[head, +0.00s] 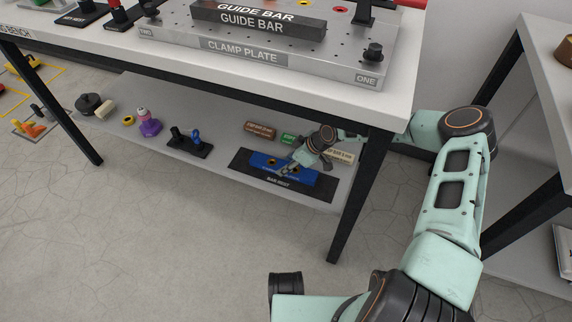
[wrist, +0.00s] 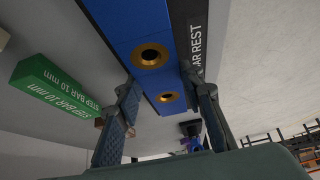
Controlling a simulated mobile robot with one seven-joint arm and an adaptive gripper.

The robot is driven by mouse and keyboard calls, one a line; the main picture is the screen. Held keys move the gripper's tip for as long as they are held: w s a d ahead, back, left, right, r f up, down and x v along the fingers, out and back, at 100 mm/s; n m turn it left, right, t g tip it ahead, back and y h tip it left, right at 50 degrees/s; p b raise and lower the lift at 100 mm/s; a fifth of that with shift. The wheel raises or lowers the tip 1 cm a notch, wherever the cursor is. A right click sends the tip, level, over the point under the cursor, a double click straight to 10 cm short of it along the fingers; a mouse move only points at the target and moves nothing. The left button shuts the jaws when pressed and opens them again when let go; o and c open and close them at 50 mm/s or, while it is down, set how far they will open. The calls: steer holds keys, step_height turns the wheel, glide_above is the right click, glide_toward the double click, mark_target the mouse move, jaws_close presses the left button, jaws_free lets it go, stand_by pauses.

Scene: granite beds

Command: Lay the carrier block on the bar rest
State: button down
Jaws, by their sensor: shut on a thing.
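The carrier block is a long blue bar (head: 312,175) with brass-ringed holes, low over the shelf in the head view. In the wrist view the blue bar (wrist: 137,22) runs up between my fingers. My gripper (head: 283,170) is shut on it, with one finger on each long side; the fingers also show in the wrist view (wrist: 167,92). The bar rest (head: 325,190) is a black plate with a white label on the lower shelf. Its label shows beside the block in the wrist view (wrist: 195,35). The block is over the plate; I cannot tell whether it touches.
A green step bar (wrist: 50,88), a brown block (head: 259,130) and a cream block (head: 345,157) lie behind the rest. A black stand with pins (head: 188,147) is to its left. The bench top (head: 385,108) overhangs the shelf, and a black leg (head: 352,205) stands at right.

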steer(key=shift+w+f, duration=0.1)
steer(key=c, duration=1.2)
jaws_free()
steer(key=shift+f, duration=0.15)
steer(key=v, duration=1.2)
